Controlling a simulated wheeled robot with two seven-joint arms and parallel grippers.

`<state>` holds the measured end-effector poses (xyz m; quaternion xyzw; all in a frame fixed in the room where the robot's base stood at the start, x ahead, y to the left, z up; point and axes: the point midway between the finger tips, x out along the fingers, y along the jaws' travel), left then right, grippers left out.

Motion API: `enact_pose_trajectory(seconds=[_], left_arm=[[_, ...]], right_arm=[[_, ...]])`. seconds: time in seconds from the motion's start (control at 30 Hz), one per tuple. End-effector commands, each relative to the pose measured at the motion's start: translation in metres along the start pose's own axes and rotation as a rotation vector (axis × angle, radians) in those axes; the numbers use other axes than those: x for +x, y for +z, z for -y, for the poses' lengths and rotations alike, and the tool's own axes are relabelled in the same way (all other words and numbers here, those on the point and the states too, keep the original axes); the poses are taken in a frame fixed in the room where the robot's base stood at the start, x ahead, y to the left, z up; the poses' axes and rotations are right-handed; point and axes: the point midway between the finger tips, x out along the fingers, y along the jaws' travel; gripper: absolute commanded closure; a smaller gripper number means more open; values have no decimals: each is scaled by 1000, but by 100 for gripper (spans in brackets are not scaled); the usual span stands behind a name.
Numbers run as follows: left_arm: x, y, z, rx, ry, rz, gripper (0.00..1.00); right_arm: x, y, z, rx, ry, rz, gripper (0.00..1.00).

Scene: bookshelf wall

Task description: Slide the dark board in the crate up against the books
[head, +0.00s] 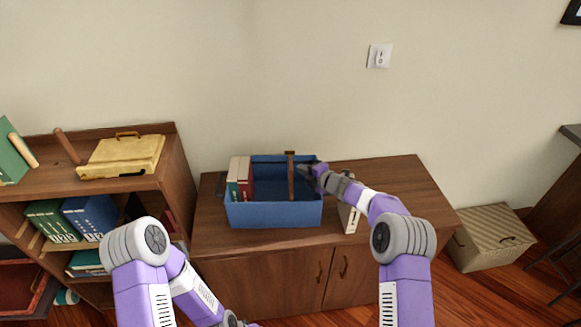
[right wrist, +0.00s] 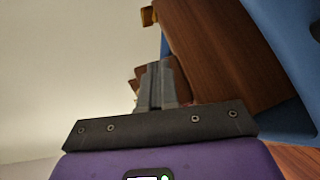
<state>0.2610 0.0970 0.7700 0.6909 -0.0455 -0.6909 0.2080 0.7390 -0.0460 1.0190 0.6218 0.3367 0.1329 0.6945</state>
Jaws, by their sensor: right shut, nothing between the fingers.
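The blue crate (head: 275,216) stands on the wooden cabinet. A red book (head: 246,178) and a pale-spined book (head: 232,186) stand upright at its left end. The dark board (head: 291,178) stands upright across the crate, right of the middle, with a clear gap between it and the books. My right gripper (head: 305,173) is shut and empty at the board's right side. In the right wrist view the shut fingers (right wrist: 155,85) are close to the brown board (right wrist: 215,50); I cannot tell if they touch. My left gripper is out of view.
A pale book (head: 349,217) stands on the cabinet right of the crate, partly behind my right arm. The cabinet top (head: 400,180) is clear further right. A bookshelf (head: 175,180) with a yellow case (head: 122,157) stands at left. A striped box (head: 490,238) sits at right.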

Motion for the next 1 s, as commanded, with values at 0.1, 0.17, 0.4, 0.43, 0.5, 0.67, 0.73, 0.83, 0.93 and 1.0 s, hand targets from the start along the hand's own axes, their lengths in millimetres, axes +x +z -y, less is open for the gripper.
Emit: enact_pose_trajectory(seconds=[0.1, 0.17, 0.4, 0.43, 0.5, 0.67, 0.73, 0.83, 0.93, 1.0], left_arm=[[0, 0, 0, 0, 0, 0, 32], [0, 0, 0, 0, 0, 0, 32], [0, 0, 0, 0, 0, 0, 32], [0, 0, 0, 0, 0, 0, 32], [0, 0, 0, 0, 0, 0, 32], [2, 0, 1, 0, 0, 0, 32], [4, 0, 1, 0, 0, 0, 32], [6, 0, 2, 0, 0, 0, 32], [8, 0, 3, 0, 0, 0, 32], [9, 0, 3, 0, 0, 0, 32]], right_arm=[[0, 0, 0, 0, 0, 0, 100], [0, 0, 0, 0, 0, 0, 100], [0, 0, 0, 0, 0, 0, 100], [0, 0, 0, 0, 0, 0, 100], [0, 0, 0, 0, 0, 0, 100], [3, -4, 0, 0, 0, -1, 100], [5, -6, -1, 0, 1, -1, 100], [8, -11, -2, 0, 1, -2, 100], [11, -15, -3, 0, 1, -2, 100], [13, -18, -4, 0, 1, -3, 100]])
